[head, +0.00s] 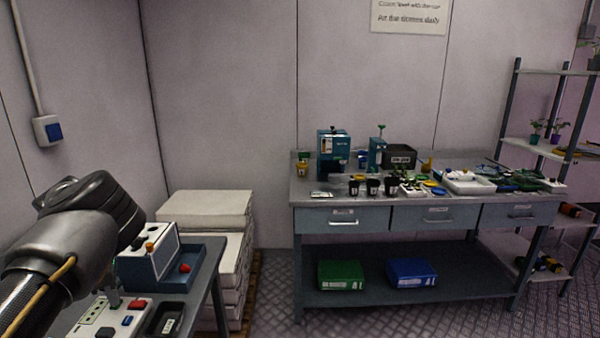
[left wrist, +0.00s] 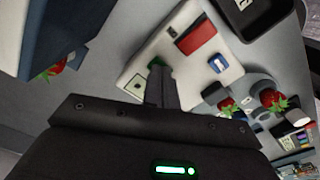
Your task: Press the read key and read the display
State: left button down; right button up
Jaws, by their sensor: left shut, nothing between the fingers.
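A white device (left wrist: 180,65) with coloured parts lies on the near bench. In the left wrist view it has a red panel (left wrist: 197,37), a blue key (left wrist: 217,62) and a green key (left wrist: 155,62). My left gripper (left wrist: 160,75) is shut and empty, its fingertips over the device right beside the green key. I cannot tell whether they touch it. The device also shows in the head view (head: 118,312), partly behind my left arm. No reading is legible on it. My right gripper is not in view.
A black tray (head: 165,319) lies beside the device. Another berry (left wrist: 272,100) shows near my gripper. A cluttered workbench (head: 420,198) is across the room.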

pick_arm(q)
jog(key=shift+r, duration=0.15)
notch_tip(320, 180, up, 8)
jog(key=p, duration=0.6)
jog(key=shift+f, duration=0.2)
